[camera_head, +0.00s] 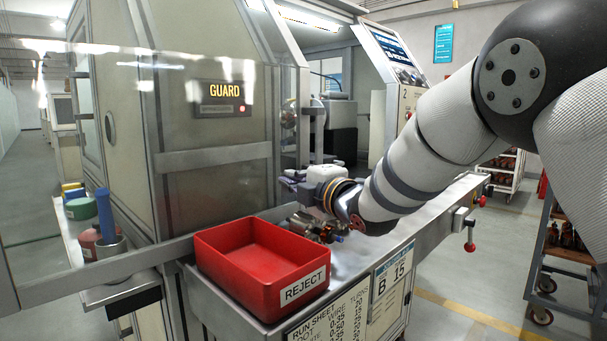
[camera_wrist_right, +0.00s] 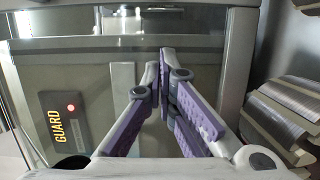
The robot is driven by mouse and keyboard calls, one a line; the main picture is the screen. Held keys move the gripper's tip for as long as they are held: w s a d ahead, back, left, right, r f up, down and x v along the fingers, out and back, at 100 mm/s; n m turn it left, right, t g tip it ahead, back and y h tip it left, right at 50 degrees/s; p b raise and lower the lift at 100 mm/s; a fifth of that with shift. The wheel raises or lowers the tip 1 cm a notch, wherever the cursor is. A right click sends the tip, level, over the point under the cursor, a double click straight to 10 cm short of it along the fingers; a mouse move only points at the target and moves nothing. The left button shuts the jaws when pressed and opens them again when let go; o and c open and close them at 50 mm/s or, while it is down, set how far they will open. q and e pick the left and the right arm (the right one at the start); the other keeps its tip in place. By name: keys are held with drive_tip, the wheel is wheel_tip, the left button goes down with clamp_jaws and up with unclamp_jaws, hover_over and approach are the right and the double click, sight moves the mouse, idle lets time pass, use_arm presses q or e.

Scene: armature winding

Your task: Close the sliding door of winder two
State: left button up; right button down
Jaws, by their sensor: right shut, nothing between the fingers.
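Winder two carries a panel marked 2 (camera_head: 404,95), and its bay stands open to view left of that panel. A clear framed door pane (camera_head: 110,264) spans the left and middle of the head view, with its lower rail running behind the red bin. My right gripper (camera_head: 290,181) reaches in from the right, near the pane's right end; I cannot tell whether it touches the door. In the right wrist view my right gripper (camera_wrist_right: 166,80) is shut and empty, its purple-padded fingers together before a pale panel and a vertical strip (camera_wrist_right: 123,90). My left gripper is out of view.
A red REJECT bin (camera_head: 262,265) sits on the bench front below my right arm. A GUARD display (camera_head: 222,97) glows behind the pane, and it also shows in the wrist view (camera_wrist_right: 62,125). A cart (camera_head: 565,270) stands right.

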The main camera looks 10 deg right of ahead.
sight(294, 169)
drive_tip(key=shift+w, duration=0.9)
drive_tip(key=d, duration=0.1)
drive_tip(key=w+d, duration=0.1)
drive_tip(key=d, duration=0.1)
drive_tip(key=shift+w+r, duration=0.1)
drive_tip(key=shift+w, duration=0.25)
